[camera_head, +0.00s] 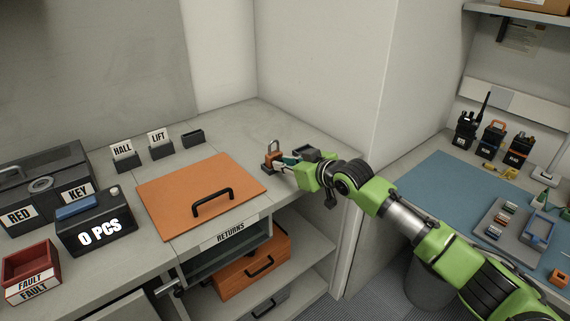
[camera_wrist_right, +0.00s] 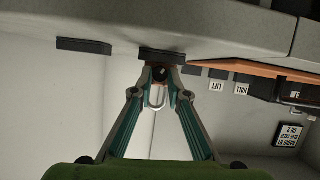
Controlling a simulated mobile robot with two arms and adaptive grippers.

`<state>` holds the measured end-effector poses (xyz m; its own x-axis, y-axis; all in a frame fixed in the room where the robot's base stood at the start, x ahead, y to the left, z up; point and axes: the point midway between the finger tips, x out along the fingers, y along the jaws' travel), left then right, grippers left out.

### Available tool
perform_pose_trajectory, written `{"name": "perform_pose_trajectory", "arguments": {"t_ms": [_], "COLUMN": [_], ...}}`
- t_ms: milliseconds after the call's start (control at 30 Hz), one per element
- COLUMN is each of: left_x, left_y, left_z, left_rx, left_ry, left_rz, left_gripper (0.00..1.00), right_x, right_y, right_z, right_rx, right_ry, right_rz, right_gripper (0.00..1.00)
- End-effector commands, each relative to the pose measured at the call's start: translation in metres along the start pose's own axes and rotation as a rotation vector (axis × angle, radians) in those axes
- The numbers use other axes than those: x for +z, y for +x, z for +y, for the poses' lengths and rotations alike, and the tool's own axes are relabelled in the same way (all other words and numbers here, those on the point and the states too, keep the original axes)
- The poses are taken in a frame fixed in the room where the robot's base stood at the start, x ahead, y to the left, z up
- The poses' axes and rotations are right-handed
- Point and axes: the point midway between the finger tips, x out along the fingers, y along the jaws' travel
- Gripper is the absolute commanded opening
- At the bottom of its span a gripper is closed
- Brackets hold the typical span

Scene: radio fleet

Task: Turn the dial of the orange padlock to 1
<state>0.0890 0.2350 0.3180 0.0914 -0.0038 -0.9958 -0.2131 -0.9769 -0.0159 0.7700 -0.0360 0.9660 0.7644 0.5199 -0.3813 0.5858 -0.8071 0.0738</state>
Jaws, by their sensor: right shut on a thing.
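The small orange padlock (camera_head: 270,158), with its shackle upward, stands on the counter just right of the orange lidded panel. My right gripper (camera_head: 281,164) reaches it from the right and is shut on it. In the right wrist view, which is upside down, the two fingertips (camera_wrist_right: 160,78) meet at the padlock, and its pale shackle (camera_wrist_right: 156,98) shows between the fingers. A dark block (camera_wrist_right: 162,56) is at the padlock's foot. The dial's number is hidden or too small to read. My left gripper is in neither view.
The orange panel (camera_head: 165,199) with a black handle lies left of the padlock. HALL (camera_head: 125,161) and LIFT (camera_head: 160,149) holders and a small black tray (camera_head: 193,137) stand behind it. A wall (camera_head: 335,80) rises behind. Radios (camera_head: 490,140) stand far right.

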Motion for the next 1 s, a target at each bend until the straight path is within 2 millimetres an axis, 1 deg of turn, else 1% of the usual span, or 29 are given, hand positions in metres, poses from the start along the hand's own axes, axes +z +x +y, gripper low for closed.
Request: {"name": "perform_pose_trajectory", "arguments": {"t_ms": [267, 500, 800, 1000], "left_x": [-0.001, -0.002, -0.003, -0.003], "left_y": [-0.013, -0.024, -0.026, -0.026], "left_z": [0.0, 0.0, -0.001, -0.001], "left_rx": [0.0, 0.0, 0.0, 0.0], "left_ry": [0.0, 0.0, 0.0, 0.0], "left_rz": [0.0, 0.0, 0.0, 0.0], "left_gripper": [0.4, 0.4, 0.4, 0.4], "right_x": [-0.001, 0.0, 0.002, 0.003], "right_y": [-0.001, 0.0, 0.001, 0.001], "right_z": [-0.002, -0.005, -0.007, -0.007], "right_rx": [0.041, 0.109, 0.186, 0.218], "right_ry": [-0.102, -0.267, -0.452, -0.528], "right_rz": [-0.003, -0.002, -0.001, -0.001], "right_gripper": [0.0, 0.0, 0.0, 0.0]}}
